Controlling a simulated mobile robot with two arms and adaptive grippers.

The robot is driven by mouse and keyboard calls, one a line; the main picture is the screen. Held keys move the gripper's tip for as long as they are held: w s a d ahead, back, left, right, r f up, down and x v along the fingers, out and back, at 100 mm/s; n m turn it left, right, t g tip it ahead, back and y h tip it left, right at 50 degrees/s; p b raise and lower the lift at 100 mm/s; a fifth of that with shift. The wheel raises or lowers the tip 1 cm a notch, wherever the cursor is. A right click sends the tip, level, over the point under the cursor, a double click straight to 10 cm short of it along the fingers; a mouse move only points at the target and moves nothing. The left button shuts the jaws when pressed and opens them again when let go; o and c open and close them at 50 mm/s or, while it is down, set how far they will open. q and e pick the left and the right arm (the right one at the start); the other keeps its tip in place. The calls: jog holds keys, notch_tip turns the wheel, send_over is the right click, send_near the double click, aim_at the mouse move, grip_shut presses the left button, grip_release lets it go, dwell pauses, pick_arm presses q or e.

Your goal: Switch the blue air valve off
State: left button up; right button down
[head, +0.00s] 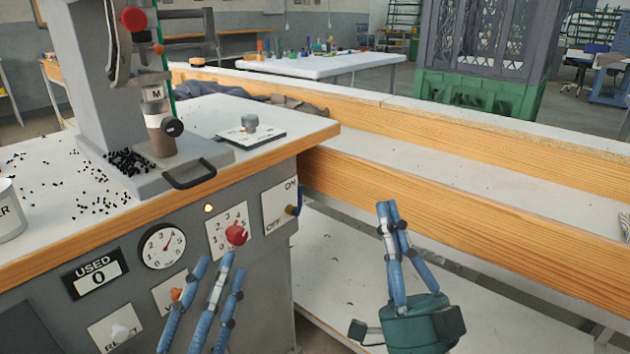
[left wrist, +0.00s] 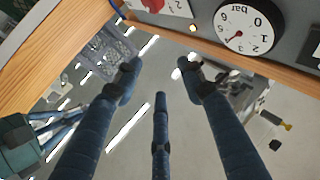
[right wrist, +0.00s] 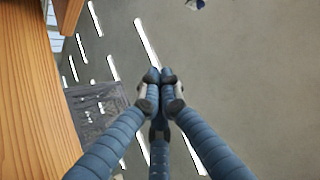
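The blue air valve (head: 298,199) is at the right edge of the press cabinet's front, beside a white plate (head: 280,206) marked ON at the top and OFF lower down. Its blue handle stands roughly upright, with its upper end near the ON side; a brass part shows at its base. My left gripper (head: 221,264) is in front of the cabinet, left of and below the valve. Its fingers are spread and empty in the left wrist view (left wrist: 160,75). My right gripper (head: 387,205) is right of the valve, apart from it. Its fingers are together with nothing between them in the right wrist view (right wrist: 159,76).
The cabinet front carries a pressure gauge (head: 162,246), a red knob (head: 236,234), an orange knob (head: 177,294) and a USED counter (head: 96,275). A wooden-edged bench (head: 450,200) runs along the right. Black eyelets lie on the press table (head: 60,235).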

pick_arm(q)
jog(key=s+a+f+g+y+p, duration=0.1)
jog(key=a+f+g+y+p, duration=0.1)
jog(key=f+g, duration=0.5)
jog(key=s+a+f+g+y+p, duration=0.1)
jog(key=s+f+g+p, duration=0.15)
jog(key=f, duration=0.85)
jog(key=s+a+f+g+y+p, duration=0.1)
jog(key=s+a+f+g, duration=0.1)
jog(key=s+f+g, duration=0.2)
jog(key=s+a+f+g+y+p, duration=0.1)
jog(key=s+a+f+g, duration=0.2)
jog(key=s+f, duration=0.3)
jog(key=s+g, duration=0.1)
jog(key=s, duration=0.4)
jog(key=shift+a+n+g+y+p, duration=0.25)
jog(key=shift+n+g+y+p, duration=0.05)
jog(key=shift+n+g+p, duration=0.1)
pick_arm(e)
jog(key=w+f+m+g+y, duration=0.1)
jog(key=w+f+m+g, duration=0.1)
jog(key=w+g, duration=0.4)
jog(key=w+a+f+m+g+y, duration=0.1)
jog(key=w+f+g, duration=0.4)
jog(key=w, duration=0.6)
jog(key=m+g+y, duration=0.1)
jog(key=m, duration=0.1)
jog(key=shift+f+m+y, duration=0.3)
jog(key=shift+w+a, duration=0.2)
